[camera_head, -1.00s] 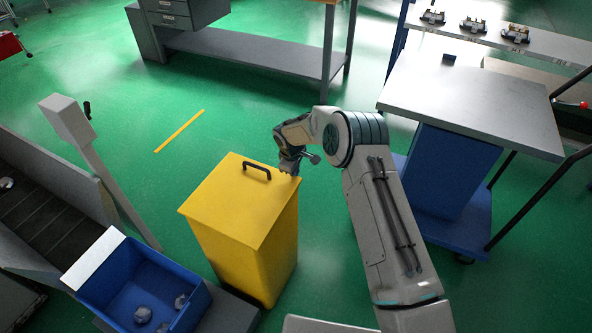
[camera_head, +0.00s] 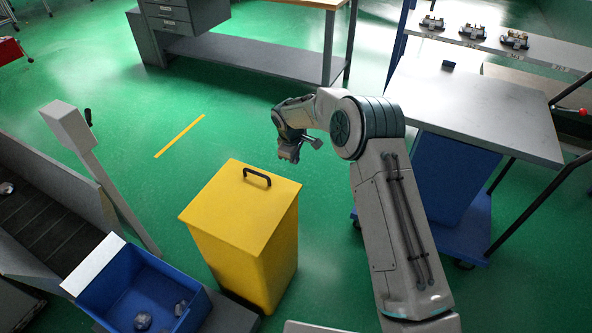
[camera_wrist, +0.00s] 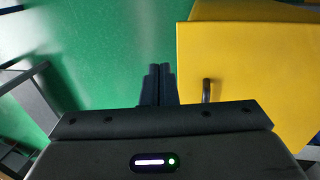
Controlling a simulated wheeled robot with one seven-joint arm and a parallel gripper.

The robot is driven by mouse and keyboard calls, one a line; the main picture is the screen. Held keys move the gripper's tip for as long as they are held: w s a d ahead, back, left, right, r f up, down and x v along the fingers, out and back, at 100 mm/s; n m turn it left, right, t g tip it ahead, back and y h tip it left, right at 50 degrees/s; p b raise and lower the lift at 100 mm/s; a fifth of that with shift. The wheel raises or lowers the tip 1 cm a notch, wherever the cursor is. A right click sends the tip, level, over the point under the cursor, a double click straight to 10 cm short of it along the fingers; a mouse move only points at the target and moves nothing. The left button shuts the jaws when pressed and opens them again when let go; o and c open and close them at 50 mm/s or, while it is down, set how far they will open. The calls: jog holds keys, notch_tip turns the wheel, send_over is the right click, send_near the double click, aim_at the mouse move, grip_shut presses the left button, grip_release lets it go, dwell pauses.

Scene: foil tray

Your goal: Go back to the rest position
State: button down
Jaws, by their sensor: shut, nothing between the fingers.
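My gripper (camera_head: 288,155) hangs pointing down at the end of my folded arm, behind and above the far right corner of the yellow bin. In the wrist view my gripper (camera_wrist: 160,72) shows its two dark fingers pressed together with nothing between them, over green floor. The yellow bin (camera_head: 240,210) has a closed lid with a black handle; its lid also fills the right of the wrist view (camera_wrist: 260,75). No foil tray can be made out.
A blue box (camera_head: 190,325) with a few grey lumps sits front left, beside a dark conveyor (camera_head: 40,215) and a grey post (camera_head: 105,185). A grey-topped cart (camera_head: 480,110) stands right of my arm. A workbench (camera_head: 260,55) is behind. Green floor lies open between.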

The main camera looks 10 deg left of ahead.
jog(key=s+d+r+m, duration=0.2)
jog(key=d+r, duration=0.3)
jog(key=r, duration=0.3)
jog(key=s+d+r+m, duration=0.1)
jog(key=s+d+r, duration=0.25)
jog(key=r, duration=0.45)
jog(key=s+d+r+m+p, duration=0.1)
jog(key=s+d+r+m, duration=0.3)
jog(key=s+d+r, duration=0.5)
jog(key=s+d+m, duration=0.4)
jog(key=s+d, duration=0.2)
jog(key=s, duration=0.5)
jog(key=s+d+r+m+p, duration=0.1)
jog(key=s+d+m, duration=0.3)
jog(key=s, duration=0.7)
jog(key=shift+s+d+y, duration=0.3)
jog(key=shift+s+d, duration=0.05)
jog(key=shift+d, duration=0.75)
jog(key=shift+d, duration=0.1)
